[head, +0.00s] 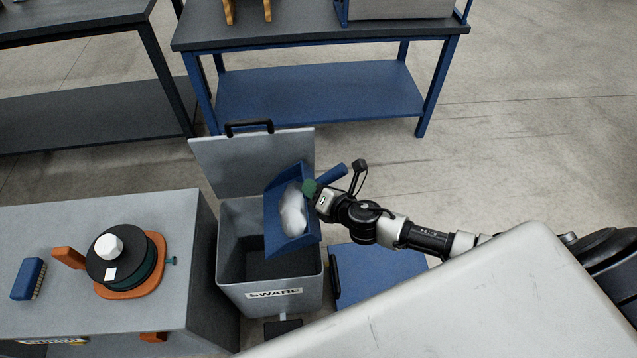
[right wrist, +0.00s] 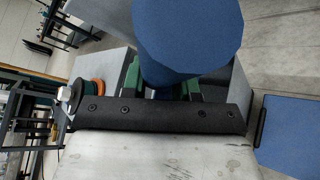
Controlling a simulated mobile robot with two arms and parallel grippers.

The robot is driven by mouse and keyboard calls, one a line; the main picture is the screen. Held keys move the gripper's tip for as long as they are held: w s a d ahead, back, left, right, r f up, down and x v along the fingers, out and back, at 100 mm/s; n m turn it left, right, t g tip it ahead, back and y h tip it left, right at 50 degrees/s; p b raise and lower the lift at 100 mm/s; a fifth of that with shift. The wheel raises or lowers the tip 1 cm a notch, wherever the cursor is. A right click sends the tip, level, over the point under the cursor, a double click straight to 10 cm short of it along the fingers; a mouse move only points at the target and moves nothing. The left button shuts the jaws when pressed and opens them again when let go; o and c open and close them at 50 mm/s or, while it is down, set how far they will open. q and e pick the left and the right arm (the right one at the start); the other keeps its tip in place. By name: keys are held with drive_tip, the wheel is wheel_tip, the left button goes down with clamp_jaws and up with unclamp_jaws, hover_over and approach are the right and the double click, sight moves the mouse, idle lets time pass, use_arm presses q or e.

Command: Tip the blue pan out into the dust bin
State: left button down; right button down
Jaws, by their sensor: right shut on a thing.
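The blue pan (head: 273,228) is over the open mouth of the grey dust bin (head: 232,275), which is labelled SWARF. The bin's lid (head: 240,165) stands open at the back. A pale heap (head: 293,212) lies in the pan. The pan looks tilted, but I cannot tell how steeply. My right gripper (head: 312,190) is shut on the pan's handle (head: 333,174), with green fingertips at it. In the right wrist view the round blue handle end (right wrist: 188,35) fills the top middle. My left gripper is not in view.
A grey bench (head: 185,220) stands left of the bin, bearing a blue brush (head: 28,278) and a black reel on an orange base (head: 130,290). A low blue platform (head: 375,275) is right of the bin. A blue-framed table (head: 310,92) stands behind, with open floor to its right.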

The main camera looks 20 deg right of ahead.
drive_tip(key=w+a+r+n+g+h+p, duration=0.2)
drive_tip(key=a+r+p, duration=0.3)
drive_tip(key=a+p, duration=0.4)
drive_tip(key=n+h+p, duration=0.1)
drive_tip(key=p, duration=0.6)
drive_tip(key=shift+w+r, duration=0.15)
drive_tip(key=shift+w, duration=0.25)
drive_tip(key=shift+a, duration=0.1)
idle(2.1)
